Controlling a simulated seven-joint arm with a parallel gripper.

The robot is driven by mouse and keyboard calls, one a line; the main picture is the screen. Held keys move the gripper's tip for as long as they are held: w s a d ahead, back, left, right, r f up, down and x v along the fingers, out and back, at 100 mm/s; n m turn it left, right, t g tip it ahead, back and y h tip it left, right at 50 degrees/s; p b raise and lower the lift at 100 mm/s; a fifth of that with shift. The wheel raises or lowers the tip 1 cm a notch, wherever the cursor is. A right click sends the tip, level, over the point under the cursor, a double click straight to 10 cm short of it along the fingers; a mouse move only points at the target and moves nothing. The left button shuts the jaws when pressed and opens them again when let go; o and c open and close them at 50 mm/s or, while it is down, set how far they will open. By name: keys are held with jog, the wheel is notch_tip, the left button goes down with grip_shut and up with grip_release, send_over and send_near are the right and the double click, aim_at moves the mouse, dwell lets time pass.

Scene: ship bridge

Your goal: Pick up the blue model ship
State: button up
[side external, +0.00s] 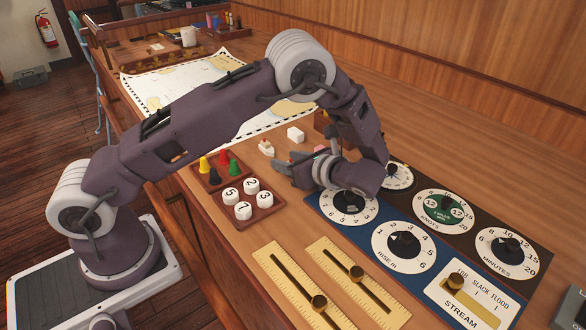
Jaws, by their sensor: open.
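I cannot make out a blue model ship in the side external view; my arm and gripper may hide it. A small pale model ship with a reddish part (267,147) stands on the wooden counter, just beyond and left of my gripper. A small white block or model (295,134) stands farther back. A pinkish piece (320,150) shows partly behind my wrist. My gripper (283,166) is open and low over the counter, with its fingers pointing left. Nothing is clearly seen between the fingers.
A wooden tray (272,211) with coloured pegs and numbered white pieces lies left of my gripper. Dial panels (377,209) lie under and right of my wrist. Brass slider plates (272,255) are at the front. A chart (152,87) covers the counter's far left.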

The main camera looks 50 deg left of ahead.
grip_shut()
